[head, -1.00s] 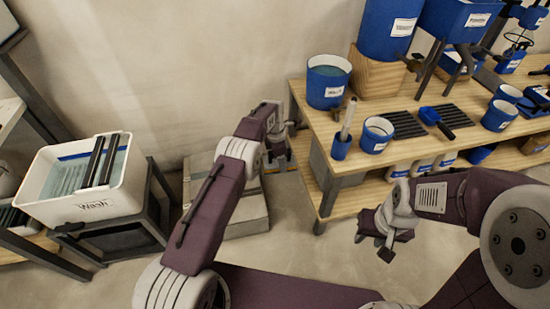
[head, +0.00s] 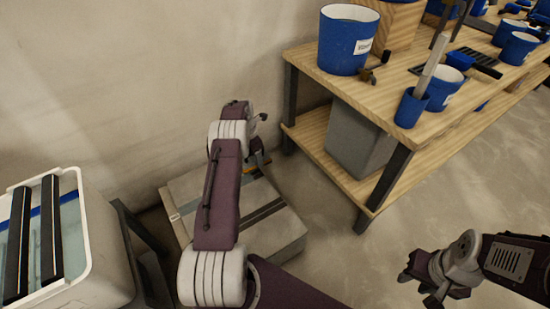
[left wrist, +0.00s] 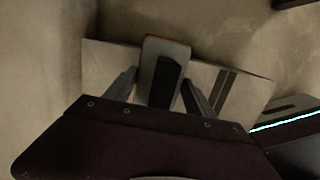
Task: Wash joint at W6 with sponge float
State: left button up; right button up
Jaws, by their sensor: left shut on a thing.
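My left gripper (head: 258,158) is shut on the sponge float, above the back part of a low pale tiled slab (head: 285,232) on the floor. In the left wrist view the sponge float (left wrist: 167,47) has a pale, rounded plate with an orange-brown edge and a dark handle between the two fingers. The slab (left wrist: 100,60) lies beyond it, with dark parallel lines to the right of the float. I cannot tell whether the float touches the slab. No W6 label is readable. My right gripper (head: 430,287) hangs at the lower right, apart from the slab; its jaw opening is unclear.
A white wash tub (head: 92,240) with two dark bars across it stands at the lower left, close to the slab. A wooden bench (head: 415,85) carries blue buckets (head: 345,45) at the right. A grey bin (head: 352,140) sits on its lower shelf. Floor right of the slab is clear.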

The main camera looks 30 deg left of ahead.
pick_arm(q)
jog(key=shift+s+a+f, duration=0.25)
jog(key=shift+a+f, duration=0.05)
jog(key=shift+a, duration=0.15)
notch_tip(320, 180, down, 6)
jog(key=b, duration=0.5)
jog(key=shift+f+b, duration=0.2)
jog(key=shift+b, duration=0.2)
jog(key=shift+f, duration=0.2)
jog(key=shift+r, duration=0.1)
jog(key=shift+f+b, duration=0.4)
jog(key=shift+f, duration=0.3)
